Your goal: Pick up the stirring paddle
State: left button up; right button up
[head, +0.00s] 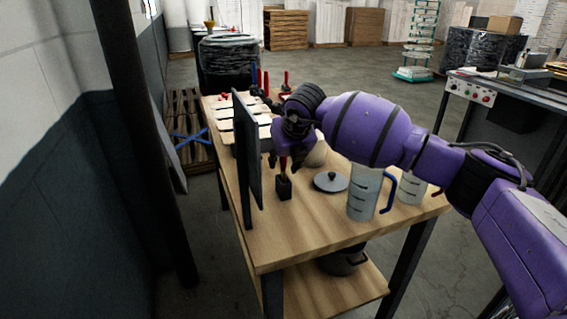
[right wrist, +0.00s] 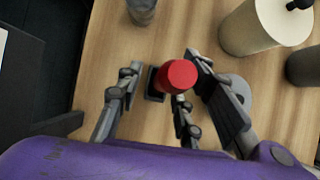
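A slim upright tool with a red handle and a dark block-shaped foot, which I take to be the stirring paddle (head: 284,187), stands on the wooden table (head: 300,235). In the right wrist view its round red top (right wrist: 178,75) points at the camera, with part of the dark foot beside it. My right gripper (head: 283,155) is above the foot, around the upper handle. In the right wrist view its fingers (right wrist: 165,95) are spread on both sides of the red top, with gaps showing. My left gripper is not in view.
A tall dark panel (head: 247,160) stands close on the left. A grey lid (head: 331,181), a clear jug with a blue handle (head: 364,195) and another jug (head: 410,188) stand to the right. A beige canister (right wrist: 262,27) is nearby. Bare tabletop lies in front.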

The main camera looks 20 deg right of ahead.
jog(key=shift+w+f, duration=0.2)
jog(key=shift+f, duration=0.15)
jog(key=shift+c, duration=0.2)
grip_shut()
jog(key=shift+r, duration=0.15)
